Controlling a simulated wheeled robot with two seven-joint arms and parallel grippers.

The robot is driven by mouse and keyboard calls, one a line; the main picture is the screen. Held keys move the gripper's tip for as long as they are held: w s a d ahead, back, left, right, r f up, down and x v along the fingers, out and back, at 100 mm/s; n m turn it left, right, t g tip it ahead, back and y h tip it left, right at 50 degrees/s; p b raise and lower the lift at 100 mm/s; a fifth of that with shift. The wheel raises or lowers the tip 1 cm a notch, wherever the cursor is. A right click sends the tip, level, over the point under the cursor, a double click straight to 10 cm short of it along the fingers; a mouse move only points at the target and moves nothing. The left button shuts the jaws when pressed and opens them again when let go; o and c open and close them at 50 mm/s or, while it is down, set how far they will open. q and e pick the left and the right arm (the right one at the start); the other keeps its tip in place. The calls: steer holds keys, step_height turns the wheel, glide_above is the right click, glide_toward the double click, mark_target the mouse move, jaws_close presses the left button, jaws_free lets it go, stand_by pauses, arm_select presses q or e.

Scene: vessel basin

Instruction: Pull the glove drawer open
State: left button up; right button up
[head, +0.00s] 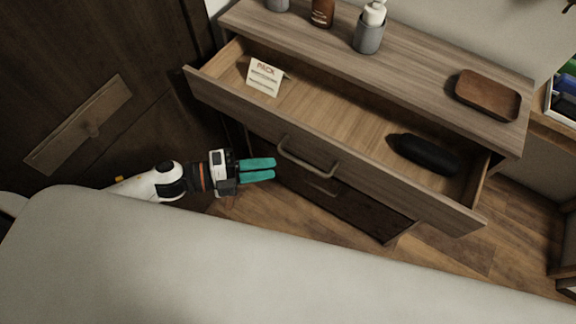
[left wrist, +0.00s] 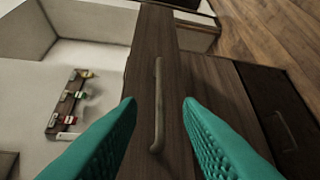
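A wooden drawer (head: 230,102) stands pulled out of the dresser in the head view. Its bar handle (head: 306,162) is on the middle of its front. Inside lie a white card marked PACK (head: 264,77) and a dark rounded object (head: 428,154). My left gripper (head: 275,169) has teal fingers, is empty, and is just left of the handle, apart from it. In the left wrist view the fingers are spread, and the handle (left wrist: 158,105) shows beyond and between them. I cannot tell whether the drawer holds gloves. My right gripper is not in view.
The dresser top (head: 420,70) holds a brown tray (head: 487,95), a grey pump bottle (head: 369,30) and a brown bottle (head: 322,12). A darker drawer front (head: 350,212) is below the open drawer. A pale, soft-looking surface (head: 250,265) fills the foreground. Wooden floor shows at right.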

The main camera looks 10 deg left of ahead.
arm_select(q)
steer(key=shift+v, duration=1.15)
steer(key=w+a+f+n+t+y, duration=0.25)
steer(key=a+f+n+y, duration=0.3)
steer(key=f, duration=0.45)
steer(key=w+a+f+n+t+y, duration=0.2)
steer(key=w+a+f+n+y, duration=0.15)
steer(key=a+f+n, duration=0.45)
steer(key=s+a+f+n+g+y, duration=0.15)
steer(key=s+f+n+y, duration=0.35)
steer(key=f, duration=0.7)
steer(key=s+d+f+n+g, duration=0.2)
steer(key=s+f, duration=0.3)
steer(key=s, duration=0.4)
steer(key=s+d+f+n+g, duration=0.3)
steer(key=s+f, duration=0.3)
steer(key=s, duration=0.3)
steer(key=s+d+f+n+g, duration=0.2)
steer(key=s+f+n+g, duration=0.1)
steer(key=s, duration=0.6)
step_height(320, 180, down, 3)
steer(key=shift+d+r+g+y, duration=0.15)
steer(key=shift+g+y, duration=0.25)
steer(key=shift+g, duration=0.2)
